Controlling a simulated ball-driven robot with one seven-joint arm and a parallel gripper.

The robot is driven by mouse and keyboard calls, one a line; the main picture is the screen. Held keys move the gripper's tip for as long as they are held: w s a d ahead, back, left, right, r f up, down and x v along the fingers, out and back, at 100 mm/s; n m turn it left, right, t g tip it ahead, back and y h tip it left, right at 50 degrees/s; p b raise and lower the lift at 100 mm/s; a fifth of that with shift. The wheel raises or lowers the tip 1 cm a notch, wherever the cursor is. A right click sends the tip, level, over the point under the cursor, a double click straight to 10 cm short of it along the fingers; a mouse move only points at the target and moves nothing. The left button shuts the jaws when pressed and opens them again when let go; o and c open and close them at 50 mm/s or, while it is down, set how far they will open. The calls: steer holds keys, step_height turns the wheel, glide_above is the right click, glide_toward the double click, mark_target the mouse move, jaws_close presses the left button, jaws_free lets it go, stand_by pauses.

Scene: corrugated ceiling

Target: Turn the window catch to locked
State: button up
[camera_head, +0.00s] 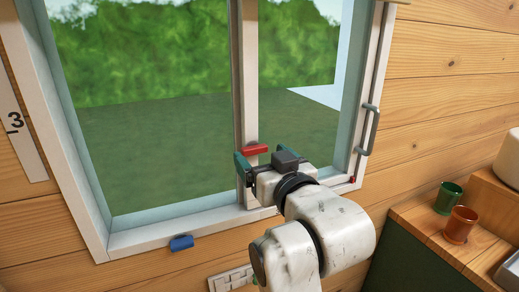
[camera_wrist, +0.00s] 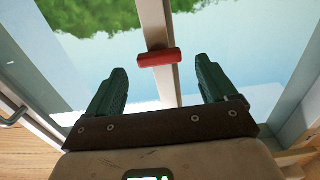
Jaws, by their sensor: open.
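The window catch is a red bar (camera_head: 256,149) set crosswise on the pale upright between the two panes. It lies close to horizontal in the head view, just beyond my gripper (camera_head: 272,163). In the wrist view the red catch (camera_wrist: 159,58) shows ahead of my gripper (camera_wrist: 161,76), roughly centred between the two green fingers. The fingers are spread wide with nothing between them. I see no contact with the catch. The window frame (camera_head: 150,238) surrounds both panes. My gripper hides part of the upright below the catch.
A grey handle (camera_head: 370,130) stands on the right side of the frame. A blue block (camera_head: 181,243) is at the lower sill. A green cup (camera_head: 448,198) and a brown cup (camera_head: 459,225) stand on the wooden counter (camera_head: 421,217) at the right. A vent (camera_head: 231,279) is below.

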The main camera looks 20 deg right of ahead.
mark_target(254, 150)
steer(key=shift+w, duration=1.25)
steer(key=shift+c, duration=0.3)
steer(key=c, duration=1)
